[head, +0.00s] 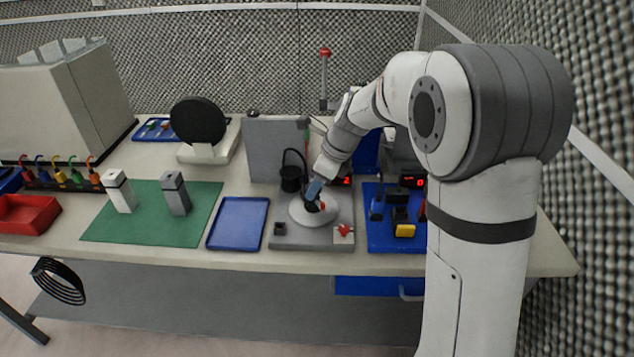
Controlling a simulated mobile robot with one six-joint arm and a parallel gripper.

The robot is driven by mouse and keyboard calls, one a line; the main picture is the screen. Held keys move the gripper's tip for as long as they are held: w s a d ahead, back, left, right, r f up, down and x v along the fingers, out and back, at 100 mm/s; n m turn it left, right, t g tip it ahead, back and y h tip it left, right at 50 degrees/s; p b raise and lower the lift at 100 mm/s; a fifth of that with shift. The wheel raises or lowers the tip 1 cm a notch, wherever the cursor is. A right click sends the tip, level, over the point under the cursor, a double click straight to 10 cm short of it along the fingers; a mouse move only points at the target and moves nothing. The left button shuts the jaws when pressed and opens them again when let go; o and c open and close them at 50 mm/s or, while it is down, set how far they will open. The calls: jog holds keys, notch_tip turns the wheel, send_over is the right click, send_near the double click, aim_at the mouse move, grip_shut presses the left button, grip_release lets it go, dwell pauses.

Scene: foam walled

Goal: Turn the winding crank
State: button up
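My gripper (314,196) reaches down from the upper right over a round pale disc (299,216) on a grey base plate (290,238). Its tip is small and partly hidden, so I cannot tell whether it is open or shut. A small dark part with a red bit (322,207) shows at the fingertips; I cannot tell if it is gripped. No crank can be identified for certain. A black bucket with a raised handle (290,182) stands behind the disc.
An upright grey panel (272,150) and a red-topped rod (325,75) stand behind. A blue tray (238,223) lies left of the plate. A green mat (115,228) carries two upright blocks.

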jog(key=c, duration=0.6)
jog(key=shift+n+p, duration=0.45)
jog(key=shift+n, duration=0.15)
